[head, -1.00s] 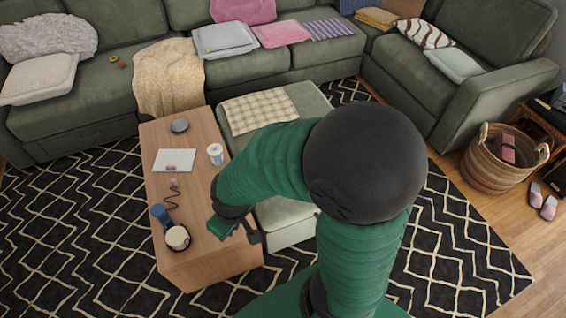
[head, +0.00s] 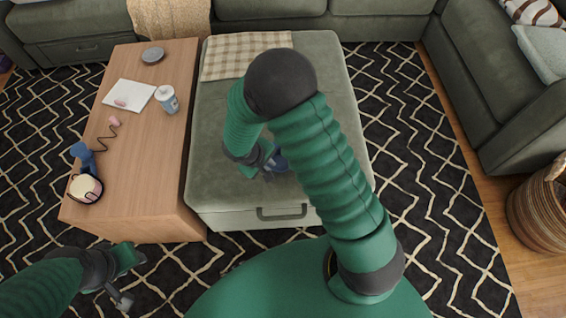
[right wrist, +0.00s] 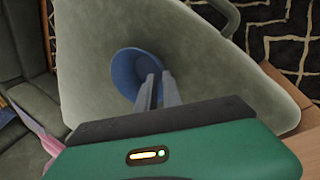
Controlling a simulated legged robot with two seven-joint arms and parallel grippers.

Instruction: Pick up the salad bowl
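The salad bowl, small and blue, shows in the right wrist view (right wrist: 130,72) against the pale green ottoman top, and as a blue patch in the head view (head: 282,161), partly hidden by my right arm. My right gripper (head: 268,165) is low over the ottoman (head: 225,185). In the right wrist view its two fingers (right wrist: 159,80) are close together, one on each side of the bowl's rim. I cannot tell whether the bowl rests on the ottoman or is slightly above it. My left gripper (head: 132,280) is open and empty at the lower left, over the rug.
A wooden table (head: 150,195) stands left of the ottoman, with a white and blue cup (head: 167,99), a grey dish (head: 152,55), a white sheet (head: 128,95) and a cream-topped round item (head: 85,188). A checkered cloth (head: 240,55) lies on the ottoman. A basket (head: 540,215) is at right.

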